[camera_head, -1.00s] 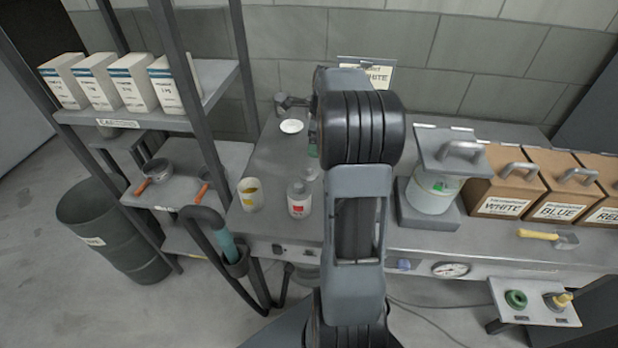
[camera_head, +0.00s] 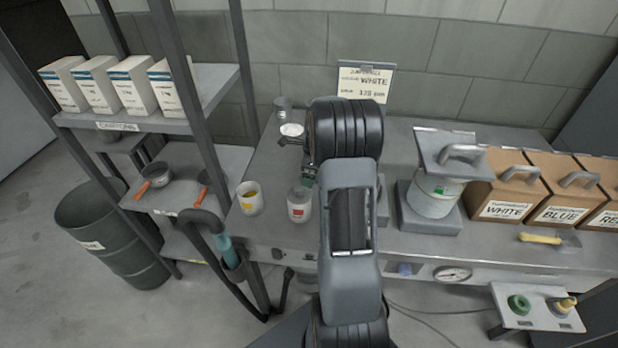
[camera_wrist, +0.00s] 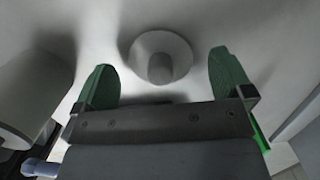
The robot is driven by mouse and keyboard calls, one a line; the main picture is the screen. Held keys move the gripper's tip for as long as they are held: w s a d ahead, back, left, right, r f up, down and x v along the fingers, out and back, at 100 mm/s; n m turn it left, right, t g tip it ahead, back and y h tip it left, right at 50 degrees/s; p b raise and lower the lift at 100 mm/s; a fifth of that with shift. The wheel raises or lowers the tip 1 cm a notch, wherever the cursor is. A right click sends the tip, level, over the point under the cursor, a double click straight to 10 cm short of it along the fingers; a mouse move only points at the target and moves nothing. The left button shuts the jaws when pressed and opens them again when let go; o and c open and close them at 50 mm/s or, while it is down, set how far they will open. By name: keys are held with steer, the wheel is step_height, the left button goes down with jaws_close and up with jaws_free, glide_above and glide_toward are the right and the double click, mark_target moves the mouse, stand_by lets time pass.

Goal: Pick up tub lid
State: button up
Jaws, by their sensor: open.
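In the wrist view, a pale round lid (camera_wrist: 179,47) with a short grey knob (camera_wrist: 160,68) on top lies flat on the grey bench. My gripper (camera_wrist: 163,72) is open, with its green fingers to the left and right of the knob. The fingers are apart from it, and nothing is held. A white tub with a red label (camera_head: 299,210) stands on the bench just left of my arm. A pale cylinder (camera_wrist: 32,98) shows at the wrist view's left edge.
A white cup with a yellow label (camera_head: 249,204) stands left of the tub. A small white dish (camera_head: 291,130) is behind. A shelf post (camera_head: 198,125) borders the bench's left side.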

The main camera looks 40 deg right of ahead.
steer(key=shift+f, duration=0.4)
steer(key=c, duration=1)
